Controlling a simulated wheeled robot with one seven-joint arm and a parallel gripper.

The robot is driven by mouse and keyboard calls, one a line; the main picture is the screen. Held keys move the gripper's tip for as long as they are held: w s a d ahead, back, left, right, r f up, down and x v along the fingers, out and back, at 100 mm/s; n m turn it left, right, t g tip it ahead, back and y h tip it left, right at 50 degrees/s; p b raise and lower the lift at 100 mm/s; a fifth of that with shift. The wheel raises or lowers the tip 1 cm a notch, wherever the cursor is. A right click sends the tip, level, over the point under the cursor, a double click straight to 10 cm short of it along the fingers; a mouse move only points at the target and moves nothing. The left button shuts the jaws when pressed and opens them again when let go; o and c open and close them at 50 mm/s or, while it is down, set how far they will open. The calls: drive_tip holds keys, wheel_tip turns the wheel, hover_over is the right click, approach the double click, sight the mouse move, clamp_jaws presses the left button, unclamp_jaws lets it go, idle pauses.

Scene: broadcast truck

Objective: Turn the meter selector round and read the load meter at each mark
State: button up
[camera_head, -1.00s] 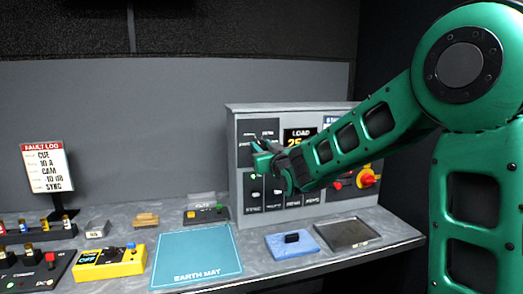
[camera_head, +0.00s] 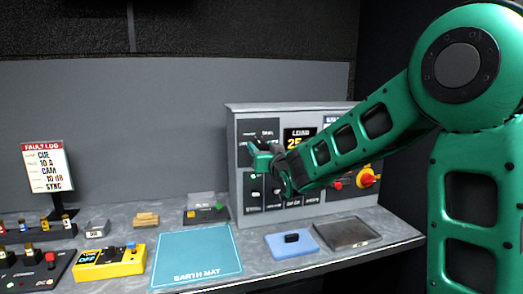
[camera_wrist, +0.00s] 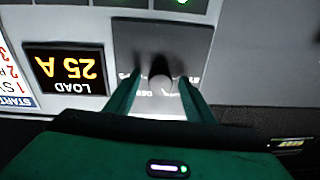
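The load meter (camera_head: 298,140) is a dark display with orange digits on the grey panel. It reads 25 A, upside down in the wrist view (camera_wrist: 66,69). The meter selector is a small dark knob (camera_wrist: 160,76) on a dark plate with white marks around it, partly hidden. My gripper (camera_wrist: 160,88) has its fingers apart, one on each side of the knob, with a gap showing on both sides. In the head view my gripper (camera_head: 259,152) is at the panel's upper left and hides the knob. The selector's exact mark cannot be read.
Below the selector are several small switches, and a red-and-yellow rotary knob (camera_head: 367,178) is at the panel's right. On the bench are a teal earth mat (camera_head: 197,250), a blue block (camera_head: 291,246), a dark tray (camera_head: 347,234) and a yellow meter (camera_head: 109,263). A fault log sign (camera_head: 47,167) stands left.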

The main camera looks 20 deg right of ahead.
drive_tip(key=shift+r, duration=0.1)
drive_tip(key=shift+s, duration=0.5)
drive_tip(key=s, duration=0.9)
drive_tip(key=shift+s+d+f, duration=0.25)
drive_tip(key=shift+s+f, duration=0.1)
drive_tip(key=shift+f, duration=0.1)
